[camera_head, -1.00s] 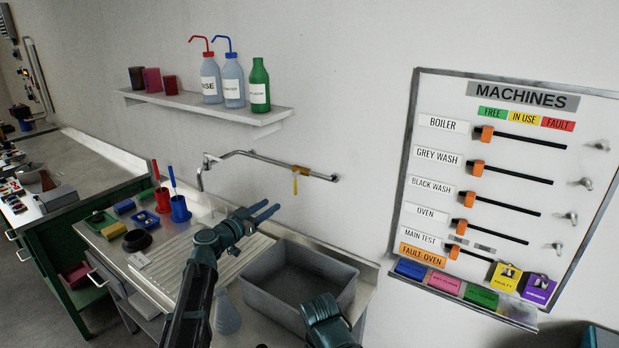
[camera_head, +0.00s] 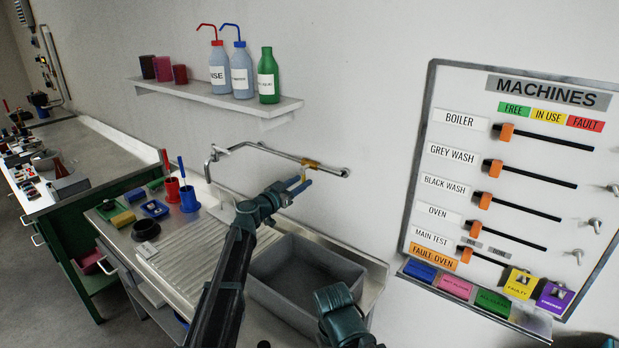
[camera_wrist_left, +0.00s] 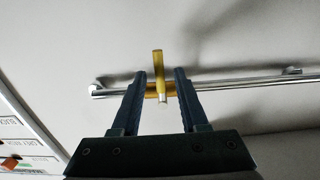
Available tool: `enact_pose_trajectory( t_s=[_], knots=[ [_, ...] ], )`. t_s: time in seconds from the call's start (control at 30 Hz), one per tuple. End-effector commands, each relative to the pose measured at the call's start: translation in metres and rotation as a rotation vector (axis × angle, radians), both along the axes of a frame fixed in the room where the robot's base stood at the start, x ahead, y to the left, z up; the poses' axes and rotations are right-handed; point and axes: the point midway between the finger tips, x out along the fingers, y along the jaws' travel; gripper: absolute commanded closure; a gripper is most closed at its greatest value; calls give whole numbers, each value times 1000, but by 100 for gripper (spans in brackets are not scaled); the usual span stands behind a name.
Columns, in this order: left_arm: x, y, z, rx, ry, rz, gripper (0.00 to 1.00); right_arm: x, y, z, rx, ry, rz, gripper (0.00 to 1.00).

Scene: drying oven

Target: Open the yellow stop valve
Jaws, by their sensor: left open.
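The yellow stop valve (camera_head: 309,163) sits on a thin metal pipe (camera_head: 262,147) on the wall above the sink. Its yellow lever also shows in the left wrist view (camera_wrist_left: 158,66), where it crosses the pipe (camera_wrist_left: 230,83) at about a right angle. My left gripper (camera_head: 299,187) is at the valve, and in the left wrist view (camera_wrist_left: 158,82) its two open fingers stand on either side of the lever, with a gap on both sides. In the head view the fingers partly hide the lever. My right gripper (camera_head: 336,305) is low in front of the sink; its fingers are not clear.
A grey sink basin (camera_head: 300,300) lies below the pipe. A shelf (camera_head: 270,112) with bottles is above it, and a machines board (camera_head: 450,90) hangs at the right. Red and blue cups (camera_head: 189,199) stand on the counter at left.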

Motion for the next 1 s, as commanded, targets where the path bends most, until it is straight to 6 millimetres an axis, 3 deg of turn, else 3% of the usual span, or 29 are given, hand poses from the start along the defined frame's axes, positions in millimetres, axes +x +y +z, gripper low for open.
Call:
enact_pose_trajectory(
  t_s=[0.1,0.3,0.73,0.77,1.0],
  knots=[
    [20,-13,0,0,0,-2,56,0,0,0,0,0,0,50],
    [37,-26,0,0,0,-1,56,0,0,0,0,0,0,50],
    [42,-31,0,0,0,0,56,0,0,0,0,0,0,50],
    [42,-31,0,0,0,0,58,0,0,0,0,0,0,50],
    [42,-31,0,0,0,0,100,0,0,0,0,0,0,50]
  ],
)
